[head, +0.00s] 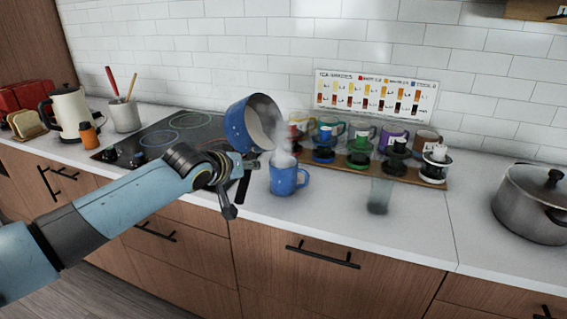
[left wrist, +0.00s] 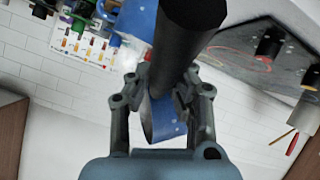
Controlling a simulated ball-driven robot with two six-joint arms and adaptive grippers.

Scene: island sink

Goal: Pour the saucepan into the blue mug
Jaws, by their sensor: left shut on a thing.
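The blue speckled saucepan (head: 235,130) is held in the air, tipped on its side with its open mouth to the right, above and left of the blue mug. The blue mug (head: 284,182) stands upright on the white counter, with its handle to the right. Pale steam shows between the pan's mouth and the mug; I cannot make out a liquid stream or the mug's contents. My left gripper (head: 238,172) is shut on the saucepan's black handle, which crosses between its fingers in the left wrist view (left wrist: 164,92). My right gripper is not in view.
A wooden board (head: 433,183) with several colored mugs and drippers stands behind the blue mug. A clear glass (head: 380,197) stands to its right. A grey lidded pot (head: 530,208) is far right. The black cooktop (head: 165,137) and white kettle (head: 70,110) are left.

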